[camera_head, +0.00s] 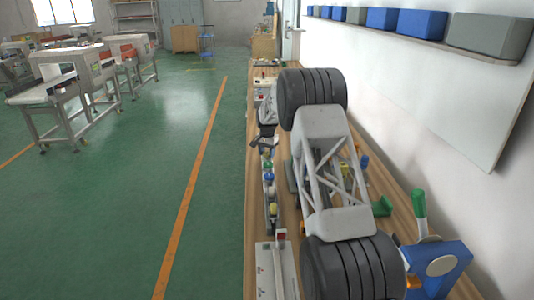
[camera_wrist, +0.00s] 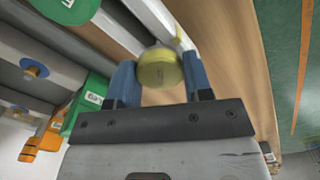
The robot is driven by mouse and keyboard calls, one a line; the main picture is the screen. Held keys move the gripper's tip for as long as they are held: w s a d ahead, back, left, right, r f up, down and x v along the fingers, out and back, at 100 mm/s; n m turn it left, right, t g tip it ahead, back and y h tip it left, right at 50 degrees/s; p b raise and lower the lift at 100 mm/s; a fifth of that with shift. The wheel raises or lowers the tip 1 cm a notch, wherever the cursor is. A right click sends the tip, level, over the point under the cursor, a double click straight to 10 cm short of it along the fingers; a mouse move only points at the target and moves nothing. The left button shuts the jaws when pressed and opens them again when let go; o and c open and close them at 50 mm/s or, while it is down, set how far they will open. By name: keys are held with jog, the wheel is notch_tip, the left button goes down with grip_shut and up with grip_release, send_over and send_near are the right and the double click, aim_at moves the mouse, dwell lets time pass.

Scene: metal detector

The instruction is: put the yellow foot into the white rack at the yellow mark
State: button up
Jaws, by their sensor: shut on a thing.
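In the wrist view my gripper (camera_wrist: 158,82) has its two blue fingers closed on the round yellow foot (camera_wrist: 160,68), whose flat face is toward the camera. A white rail of the white rack (camera_wrist: 152,14) runs just beyond the foot, with a small yellow patch (camera_wrist: 178,39) on it beside the foot. I cannot tell whether the foot touches the rail. In the head view the narrow rack (camera_head: 268,190) lies along the table's left edge, with green, blue and yellow round pieces on it. The gripper's fingers and the held foot are not clear there.
The wooden table (camera_head: 250,200) is crowded. A blue device with a green handle (camera_head: 437,265) stands at its front right, and a white box with a red switch (camera_head: 278,268) at its front left. In the wrist view a green part (camera_wrist: 90,98) and an orange part (camera_wrist: 48,135) lie left.

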jog(key=shift+f, duration=0.15)
dwell(0.6)
jog(key=o, duration=1.2)
jog(key=shift+r, duration=3.75)
